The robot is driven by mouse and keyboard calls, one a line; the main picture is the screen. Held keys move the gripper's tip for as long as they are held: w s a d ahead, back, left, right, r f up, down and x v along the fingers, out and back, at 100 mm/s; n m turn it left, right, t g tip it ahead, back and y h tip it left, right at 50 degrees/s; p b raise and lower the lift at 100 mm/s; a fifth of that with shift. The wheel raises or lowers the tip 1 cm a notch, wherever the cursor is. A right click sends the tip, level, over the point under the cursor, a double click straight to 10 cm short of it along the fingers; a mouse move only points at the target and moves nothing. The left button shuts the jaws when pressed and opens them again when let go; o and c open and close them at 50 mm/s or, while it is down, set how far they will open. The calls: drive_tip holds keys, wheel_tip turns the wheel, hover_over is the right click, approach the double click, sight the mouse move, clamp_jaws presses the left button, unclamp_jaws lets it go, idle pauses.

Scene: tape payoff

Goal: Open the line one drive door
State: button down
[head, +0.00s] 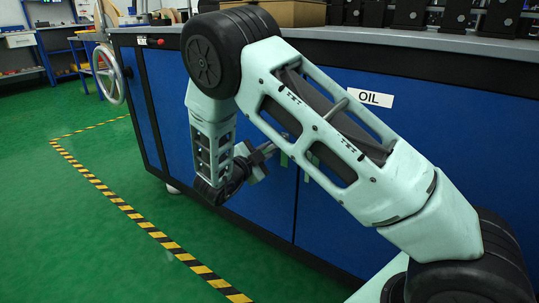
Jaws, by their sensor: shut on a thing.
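Two large blue doors fill the front of a dark-framed cabinet. The right one (420,125) carries an "OIL" label. The left one (262,200) is partly behind my arm, and no drive label on it can be read. It looks flush with the cabinet front at the seam. My gripper (272,148) is at the upper right of the left door, near that seam, shut on what seems to be its handle, mostly hidden. Small green pieces (284,159) show beside the fingers.
A handwheel (108,74) and a red knob (155,41) are at the cabinet's left end. A cardboard box (285,13) and dark machine parts stand on top. Green floor (75,220) with a yellow-black stripe (150,229) is clear in front and left.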

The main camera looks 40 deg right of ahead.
sight(262, 140)
drive_tip(key=m, duration=0.1)
drive_tip(key=r+m, duration=0.1)
drive_tip(key=m, duration=0.1)
drive_tip(key=w+m+b, duration=0.1)
drive_tip(key=shift+a+r+m, duration=0.2)
drive_tip(key=shift+r+m, duration=0.1)
drive_tip(key=shift+w+a+r+m+b, duration=0.1)
drive_tip(key=shift+r+m+b, duration=0.2)
drive_tip(key=shift+m, duration=0.45)
drive_tip(key=shift+w+r+m+b, duration=0.15)
drive_tip(key=shift+r+m, duration=0.25)
drive_tip(key=shift+m, duration=0.35)
drive_tip(key=shift+s, duration=0.1)
